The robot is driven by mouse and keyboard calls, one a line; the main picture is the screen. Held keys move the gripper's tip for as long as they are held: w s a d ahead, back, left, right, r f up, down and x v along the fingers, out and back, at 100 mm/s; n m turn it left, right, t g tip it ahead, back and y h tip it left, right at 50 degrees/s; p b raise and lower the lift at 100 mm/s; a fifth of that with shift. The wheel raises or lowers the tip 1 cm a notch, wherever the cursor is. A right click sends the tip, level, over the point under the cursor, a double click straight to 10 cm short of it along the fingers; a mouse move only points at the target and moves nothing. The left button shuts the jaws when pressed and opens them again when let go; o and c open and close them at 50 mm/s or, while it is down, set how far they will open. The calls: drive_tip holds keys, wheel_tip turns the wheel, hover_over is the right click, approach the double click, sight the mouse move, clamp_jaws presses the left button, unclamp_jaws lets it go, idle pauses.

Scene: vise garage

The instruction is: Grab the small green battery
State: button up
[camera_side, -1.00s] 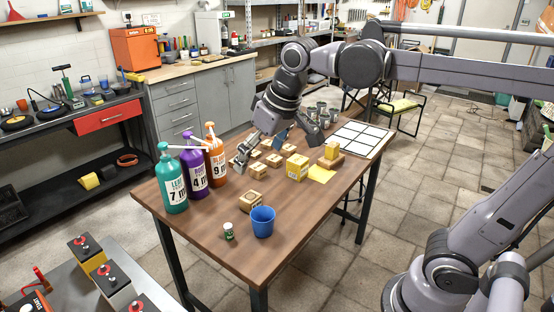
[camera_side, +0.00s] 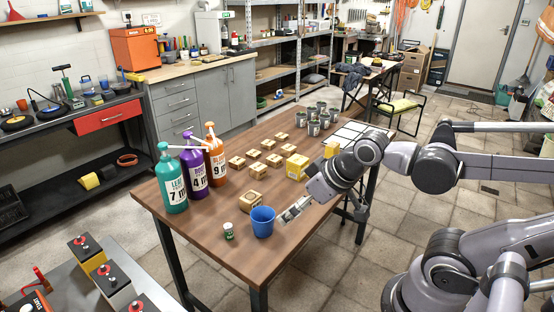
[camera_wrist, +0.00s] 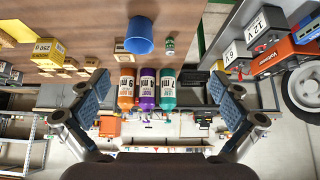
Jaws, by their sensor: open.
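The small green battery (camera_side: 228,230), a short green and white cylinder, stands upright near the table's front left edge, just left of the blue cup (camera_side: 263,221). In the wrist view the battery (camera_wrist: 170,43) shows near the top, beside the blue cup (camera_wrist: 139,36). My gripper (camera_side: 322,210) is at the table's right front edge, to the right of the cup and apart from the battery. Its blue-padded fingers (camera_wrist: 162,95) are spread wide with nothing between them.
Teal (camera_side: 171,180), purple (camera_side: 194,167) and orange (camera_side: 215,153) pump bottles stand at the table's left edge. The table around the battery's front is clear.

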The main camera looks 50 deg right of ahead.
drive_tip(key=c, duration=1)
drive_tip(key=shift+w, duration=0.1)
drive_tip(key=m+g+h, duration=0.1)
drive_tip(key=m+g, duration=0.6)
drive_tip(key=m, duration=0.9)
hover_over(228, 225)
drive_tip(key=a, duration=0.1)
wheel_tip(228, 225, down, 7)
drive_tip(key=shift+r, duration=0.1)
drive_tip(key=shift+d+f, duration=0.15)
drive_tip(key=shift+f, duration=1.5)
drive_tip(key=shift+d+f, duration=0.2)
drive_tip(key=shift+f, duration=1.45)
drive_tip(key=shift+d+f, duration=0.15)
drive_tip(key=shift+f, duration=1.5)
